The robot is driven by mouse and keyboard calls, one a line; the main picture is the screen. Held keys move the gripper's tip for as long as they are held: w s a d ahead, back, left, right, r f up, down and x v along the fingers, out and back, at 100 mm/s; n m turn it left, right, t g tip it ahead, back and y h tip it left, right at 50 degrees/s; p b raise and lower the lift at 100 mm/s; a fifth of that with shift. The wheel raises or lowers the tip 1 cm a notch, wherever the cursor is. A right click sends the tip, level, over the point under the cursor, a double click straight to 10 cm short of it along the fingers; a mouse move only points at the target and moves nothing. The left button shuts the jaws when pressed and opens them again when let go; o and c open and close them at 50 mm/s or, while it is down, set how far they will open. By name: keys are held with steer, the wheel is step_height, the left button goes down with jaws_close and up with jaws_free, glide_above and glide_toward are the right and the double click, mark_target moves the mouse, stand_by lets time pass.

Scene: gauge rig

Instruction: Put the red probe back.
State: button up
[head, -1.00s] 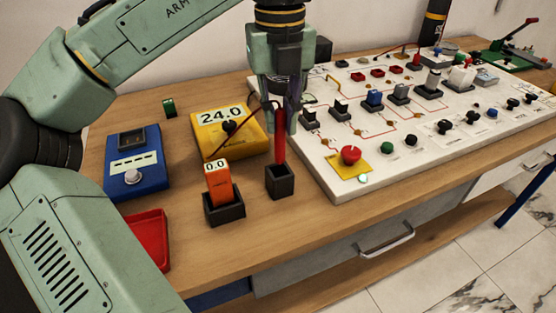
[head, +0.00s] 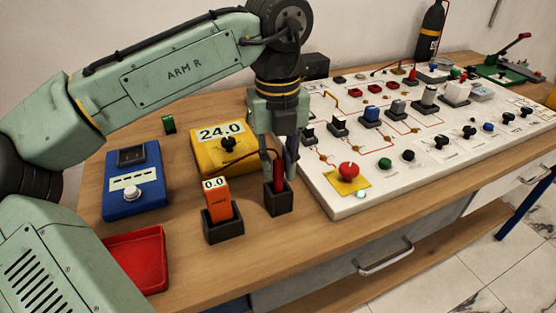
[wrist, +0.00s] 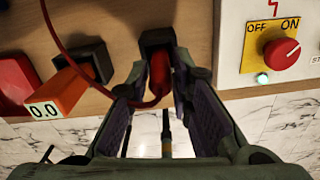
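The red probe (head: 279,174) stands upright with its lower end in a small black holder (head: 278,201) on the bench. My gripper (head: 282,165) points down over the holder, its fingers on either side of the probe. In the wrist view the fingertips (wrist: 161,72) close in on the red probe (wrist: 160,80), which sits at the mouth of the black holder (wrist: 157,38). The probe's tip is hidden inside the holder. A dark red lead (head: 255,153) runs from the probe toward the yellow meter (head: 220,148), which reads 24.0.
An orange unit reading 0.0 (head: 217,203) stands in a black holder close on the left. A white gauge panel (head: 420,165) with a red knob (head: 348,172) lies to the right. A blue box (head: 134,185) and a red tray (head: 138,258) are farther left.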

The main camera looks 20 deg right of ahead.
steer(key=shift+o, duration=1.3)
step_height(320, 180, up, 12)
steer(key=shift+r, duration=0.2)
